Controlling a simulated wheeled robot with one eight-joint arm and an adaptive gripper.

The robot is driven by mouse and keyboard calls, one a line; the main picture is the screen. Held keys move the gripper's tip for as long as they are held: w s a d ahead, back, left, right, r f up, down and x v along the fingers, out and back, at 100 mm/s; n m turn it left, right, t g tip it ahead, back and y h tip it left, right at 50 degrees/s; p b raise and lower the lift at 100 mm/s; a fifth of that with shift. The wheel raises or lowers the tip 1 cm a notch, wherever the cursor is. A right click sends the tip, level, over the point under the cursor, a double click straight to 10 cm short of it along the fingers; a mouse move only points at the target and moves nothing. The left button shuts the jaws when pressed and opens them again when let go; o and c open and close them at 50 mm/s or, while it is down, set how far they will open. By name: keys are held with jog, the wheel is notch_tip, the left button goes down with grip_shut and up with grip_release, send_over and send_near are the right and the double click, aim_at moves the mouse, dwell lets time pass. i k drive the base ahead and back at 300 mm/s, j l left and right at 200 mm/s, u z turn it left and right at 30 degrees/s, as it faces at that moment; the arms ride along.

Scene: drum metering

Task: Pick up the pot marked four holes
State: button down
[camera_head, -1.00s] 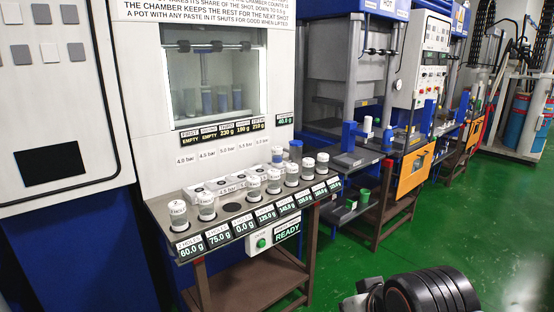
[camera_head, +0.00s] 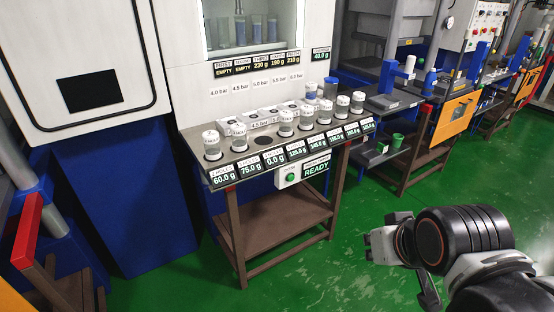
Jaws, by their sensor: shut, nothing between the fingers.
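Several clear pots with white lids stand in a row on the metering bench (camera_head: 219,171). The leftmost pot (camera_head: 211,145) is above the 60.0 g display, and another pot (camera_head: 240,138) is above 75.0 g. An empty dark round seat (camera_head: 263,140) is above the 0.0 g display. More pots stand to its right, including this one (camera_head: 285,124) and the end one (camera_head: 357,103). The hole markings are too small to read, so I cannot tell which is the four-hole pot. My gripper (camera_head: 371,246) is shut and empty, low at right, well apart from the bench.
A green button (camera_head: 290,177) and READY display are on the bench front. Blue fixtures (camera_head: 388,78) and a green cup (camera_head: 397,140) are at right. Green floor (camera_head: 310,265) is clear before the bench.

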aim_at(310, 88)
jog(key=i+j+z, duration=0.45)
jog(key=i+j, duration=0.25)
jog(key=i, duration=0.25)
jog(key=i+j+z, duration=0.45)
jog(key=i+j, duration=0.45)
jog(key=k+j, duration=0.05)
jog(key=j, duration=0.05)
